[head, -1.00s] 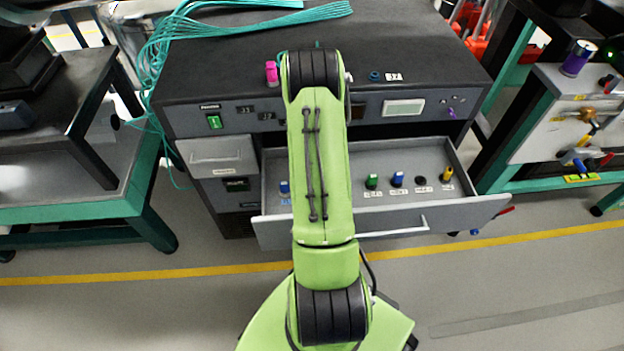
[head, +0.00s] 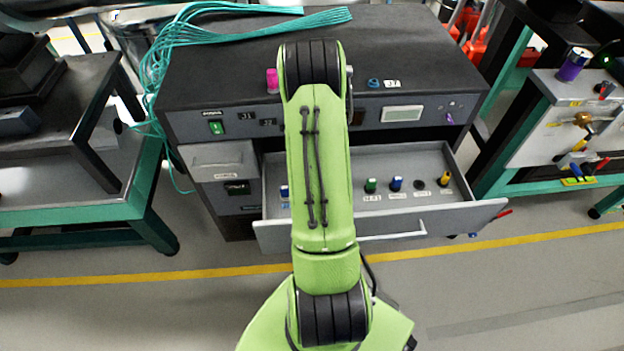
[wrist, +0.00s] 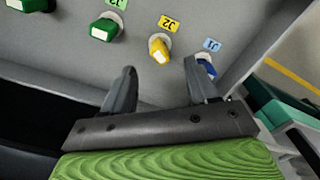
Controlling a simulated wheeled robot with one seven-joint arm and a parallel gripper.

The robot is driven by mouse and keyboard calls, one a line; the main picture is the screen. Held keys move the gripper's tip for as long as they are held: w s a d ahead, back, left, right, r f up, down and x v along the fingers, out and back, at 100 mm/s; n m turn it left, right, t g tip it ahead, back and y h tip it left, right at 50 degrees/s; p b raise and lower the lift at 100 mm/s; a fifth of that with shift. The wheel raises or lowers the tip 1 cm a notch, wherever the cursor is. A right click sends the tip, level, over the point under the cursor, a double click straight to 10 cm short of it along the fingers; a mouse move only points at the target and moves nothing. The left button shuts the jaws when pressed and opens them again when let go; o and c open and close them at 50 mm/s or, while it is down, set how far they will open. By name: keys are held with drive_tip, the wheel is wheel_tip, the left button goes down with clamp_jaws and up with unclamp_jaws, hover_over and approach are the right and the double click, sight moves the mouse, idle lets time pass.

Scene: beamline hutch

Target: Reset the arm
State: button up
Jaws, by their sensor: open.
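My green arm reaches forward over the open grey drawer (head: 385,238) of the dark cabinet. In the head view the arm hides my gripper. In the wrist view my gripper (wrist: 160,88) is open, its two dark fingers apart with nothing held between them. Beyond the fingers is a grey surface, seemingly the drawer floor, with a yellow connector (wrist: 158,49) labelled J2 and a green connector (wrist: 104,29). A blue connector (wrist: 205,66) labelled J1 is partly hidden by the right finger. Whether the fingers touch anything cannot be told.
The cabinet top (head: 420,55) carries teal cables (head: 230,32), a pink connector (head: 272,81) and a blue ring-shaped part (head: 374,83). More connectors stand in the drawer's right half. A teal-framed bench (head: 80,212) is at left, a panel (head: 545,120) at right. Floor in front looks clear.

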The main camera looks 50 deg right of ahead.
wheel_tip(320, 180, up, 10)
drive_tip(key=p, duration=0.2)
drive_tip(key=shift+p, duration=0.35)
